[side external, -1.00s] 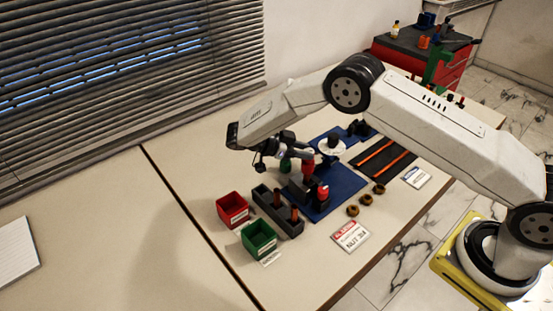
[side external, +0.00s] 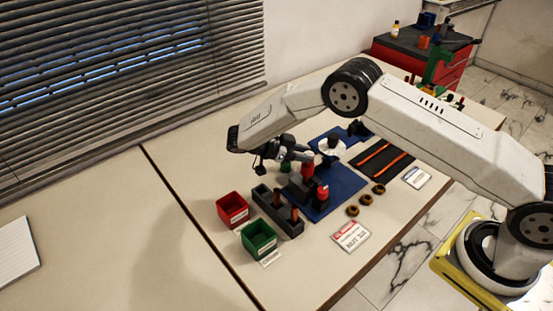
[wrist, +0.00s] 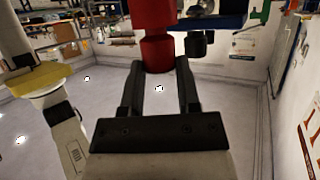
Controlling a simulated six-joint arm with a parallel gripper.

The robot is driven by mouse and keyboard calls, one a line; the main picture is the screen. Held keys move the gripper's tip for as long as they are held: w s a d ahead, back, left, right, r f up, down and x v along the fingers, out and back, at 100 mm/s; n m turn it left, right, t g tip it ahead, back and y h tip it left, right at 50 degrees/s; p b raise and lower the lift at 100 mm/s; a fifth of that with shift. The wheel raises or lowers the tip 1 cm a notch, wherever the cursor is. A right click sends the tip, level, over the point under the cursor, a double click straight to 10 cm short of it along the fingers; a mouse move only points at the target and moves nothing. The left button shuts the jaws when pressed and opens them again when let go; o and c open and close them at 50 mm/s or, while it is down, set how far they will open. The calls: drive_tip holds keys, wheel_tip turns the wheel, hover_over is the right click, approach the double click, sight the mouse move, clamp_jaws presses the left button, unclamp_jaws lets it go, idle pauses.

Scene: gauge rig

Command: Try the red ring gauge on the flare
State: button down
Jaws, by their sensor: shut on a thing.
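My gripper (side external: 302,156) is low over the blue board, its jaws closed around a red piece (side external: 308,171), which I take to be the red ring gauge. In the wrist view the red piece (wrist: 157,53) stands between the two dark fingers (wrist: 159,90); its wide part is cut off by the top edge. No ring opening shows. In the side view a dark block stands just below the red piece; I cannot tell whether they touch. Another red part (side external: 322,192) stands in front on the board. I cannot pick out the flare with certainty.
A grey rack (side external: 289,228) with red pegs, a red bin (side external: 232,208) and a green bin (side external: 259,238) stand at front left. Several brown rings (side external: 365,198) lie right of the blue board (side external: 346,182).

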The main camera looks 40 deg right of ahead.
drive_tip(key=shift+f, duration=0.35)
idle(0.7)
drive_tip(key=shift+r, duration=0.15)
idle(1.5)
drive_tip(key=shift+r, duration=2.8)
drive_tip(key=shift+r, duration=0.1)
drive_tip(key=w+d+r+n+t+h, duration=0.2)
drive_tip(key=w+d+r+n+t, duration=0.25)
drive_tip(key=r+t, duration=0.2)
wheel_tip(320, 180, up, 9)
drive_tip(key=n+t+y, duration=0.8)
drive_tip(key=n+t, duration=0.5)
drive_tip(key=n, duration=0.2)
hover_over(302, 164)
drive_tip(key=d, duration=0.2)
drive_tip(key=shift+s+a+f+n+y, duration=0.25)
drive_tip(key=shift+s+a+n+y, duration=0.05)
drive_tip(key=shift+s+a+y, duration=0.15)
drive_tip(key=shift+s+a+f+n+y, duration=0.2)
drive_tip(key=shift+s+a+n+y, duration=0.05)
drive_tip(key=shift+s+a+y, duration=0.2)
